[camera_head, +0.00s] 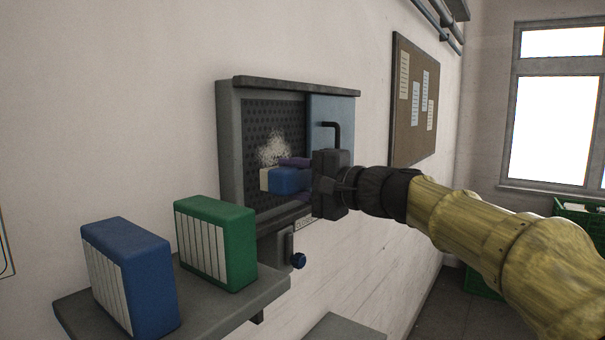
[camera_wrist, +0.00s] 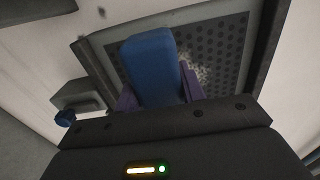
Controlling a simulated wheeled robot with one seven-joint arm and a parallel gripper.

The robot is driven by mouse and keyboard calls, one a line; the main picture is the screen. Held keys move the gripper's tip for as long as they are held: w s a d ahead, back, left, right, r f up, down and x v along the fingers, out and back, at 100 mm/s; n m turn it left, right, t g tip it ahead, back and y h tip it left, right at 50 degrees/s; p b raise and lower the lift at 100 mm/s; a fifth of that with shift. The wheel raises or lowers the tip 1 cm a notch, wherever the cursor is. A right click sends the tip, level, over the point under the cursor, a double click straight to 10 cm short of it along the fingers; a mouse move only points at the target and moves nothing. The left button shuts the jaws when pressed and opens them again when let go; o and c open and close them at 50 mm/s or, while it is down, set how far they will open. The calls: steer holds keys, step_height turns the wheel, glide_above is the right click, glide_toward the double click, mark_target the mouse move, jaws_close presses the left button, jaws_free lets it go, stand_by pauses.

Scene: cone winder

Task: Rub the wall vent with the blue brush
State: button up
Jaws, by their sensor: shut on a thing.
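The wall vent (camera_head: 257,123) is a grey framed box on the wall with a dark perforated plate and a blue panel (camera_head: 332,112) at its right. A patch of pale dust or lint (camera_head: 275,149) shows on the plate. My gripper (camera_head: 297,180), with purple fingers, is shut on the blue brush (camera_head: 284,181) in front of the plate's lower part. The brush's pale bristle end (camera_head: 264,179) faces left, just below the pale patch; I cannot tell if it touches the plate. In the wrist view the blue brush (camera_wrist: 152,68) stands between the fingers and covers part of the perforated plate (camera_wrist: 222,50).
A grey shelf (camera_head: 225,306) at the lower left holds a blue block (camera_head: 150,270) and a green block (camera_head: 232,245) with pale ribbed faces. A bracket with a blue knob (camera_head: 298,261) sits below the vent. A black handle (camera_head: 337,130) juts from the blue panel.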

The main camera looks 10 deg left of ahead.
steer(key=p+x, duration=0.1)
steer(key=x, duration=0.1)
steer(key=shift+w+a+r, duration=0.1)
steer(key=shift+a+r, duration=0.05)
steer(key=shift+a, duration=0.15)
steer(key=shift+w+a+p, duration=0.15)
steer(key=shift+a+p, duration=0.15)
steer(key=shift+a, duration=0.1)
steer(key=shift+x, duration=1)
stand_by(0.4)
steer(key=shift+w+d+p, duration=0.2)
steer(key=shift+w+d, duration=0.1)
steer(key=shift+w, duration=0.3)
steer(key=shift+w+d+p, duration=0.25)
steer(key=shift+w+d, duration=0.05)
steer(key=shift+w, duration=0.35)
steer(key=shift+w+d+p, duration=0.2)
steer(key=shift+w+d, duration=0.1)
steer(key=shift+w, duration=0.3)
steer(key=shift+w+d+p, duration=0.2)
steer(key=shift+w+p, duration=0.1)
steer(key=shift+w, duration=0.35)
steer(key=shift+w+d+p, duration=0.25)
steer(key=shift+w, duration=0.4)
steer(key=shift+w+d+p, duration=0.2)
steer(key=shift+w+p, duration=0.1)
steer(key=shift+w, duration=0.3)
